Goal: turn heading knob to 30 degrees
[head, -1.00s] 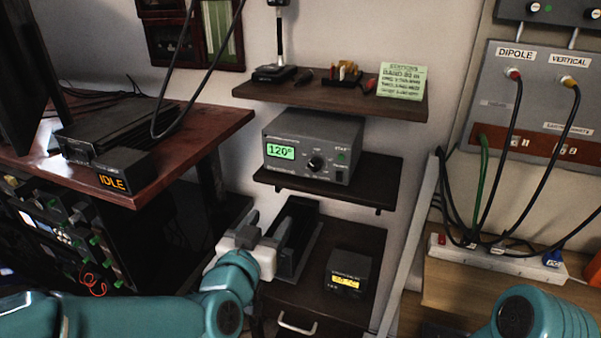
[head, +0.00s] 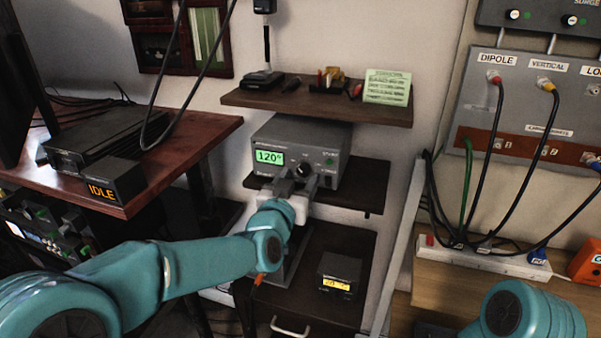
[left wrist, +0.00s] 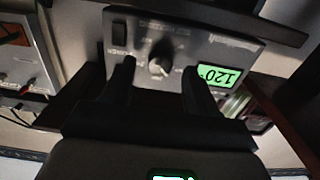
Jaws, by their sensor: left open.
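The grey controller box (head: 324,140) stands on the middle shelf, with a lit green display (head: 269,157) reading 120°. The heading knob (head: 303,170) is the round dark knob right of the display, partly hidden behind my left gripper in the head view. In the left wrist view the knob (left wrist: 160,66) shows upside down, with a pale pointer mark. My left gripper (head: 297,183) is open just in front of the box. In the left wrist view its two fingers (left wrist: 158,80) lie on either side of the knob, apart from it. My right gripper is not in view.
The upper shelf (head: 315,107) overhangs the box and holds small items and a green note (head: 387,87). A small meter (head: 339,275) sits on the cabinet below. A wooden desk (head: 185,150) stands left, and a cabled antenna panel (head: 530,95) hangs right.

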